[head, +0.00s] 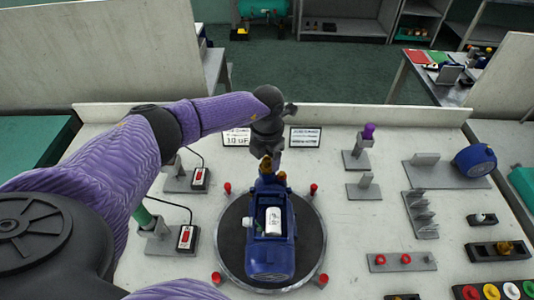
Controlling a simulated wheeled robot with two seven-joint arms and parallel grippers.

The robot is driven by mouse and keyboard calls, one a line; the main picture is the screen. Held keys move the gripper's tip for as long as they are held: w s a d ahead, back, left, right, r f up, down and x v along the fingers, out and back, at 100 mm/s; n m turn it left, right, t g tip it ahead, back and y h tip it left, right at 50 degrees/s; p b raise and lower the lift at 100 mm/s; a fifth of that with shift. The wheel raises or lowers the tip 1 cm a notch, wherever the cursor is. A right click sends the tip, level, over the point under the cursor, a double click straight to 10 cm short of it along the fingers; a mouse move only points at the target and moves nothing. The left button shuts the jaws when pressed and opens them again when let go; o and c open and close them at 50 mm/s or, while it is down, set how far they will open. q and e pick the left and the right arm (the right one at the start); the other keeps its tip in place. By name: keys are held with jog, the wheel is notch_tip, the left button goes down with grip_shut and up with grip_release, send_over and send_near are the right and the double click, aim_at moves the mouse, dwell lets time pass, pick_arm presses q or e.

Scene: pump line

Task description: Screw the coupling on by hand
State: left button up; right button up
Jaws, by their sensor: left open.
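A blue pump (270,253) with a white cylindrical part in its open top sits on a round dark plate (312,232). Brass-coloured fittings (282,178) show at its far end. My left gripper (268,153) is over that far end, pointing down, with its jaws open. A brass-coloured piece (266,165) shows right below the jaws; I cannot tell whether they touch it, or whether it is the coupling. The gripper and wrist hide part of that spot. My right gripper is not in view.
Red pegs (314,189) stand around the plate. Two red-switch boxes (186,238) with cables are at left. At right are a post with a purple top (368,131), grey stands (420,215), a blue round cover (474,160) and a red-button strip (402,261). Printed cards (305,138) lie behind.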

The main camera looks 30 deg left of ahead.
pick_arm(q)
jog(key=shift+r+n+p, duration=0.1)
jog(key=shift+n+p, duration=0.55)
jog(key=shift+n, duration=0.45)
jog(key=shift+f+n, duration=0.2)
jog(key=shift+n, duration=0.4)
grip_shut()
jog(key=m+b, duration=0.1)
jog(key=m, duration=0.1)
jog(key=shift+f+m, duration=0.15)
jog(key=shift+m, duration=0.55)
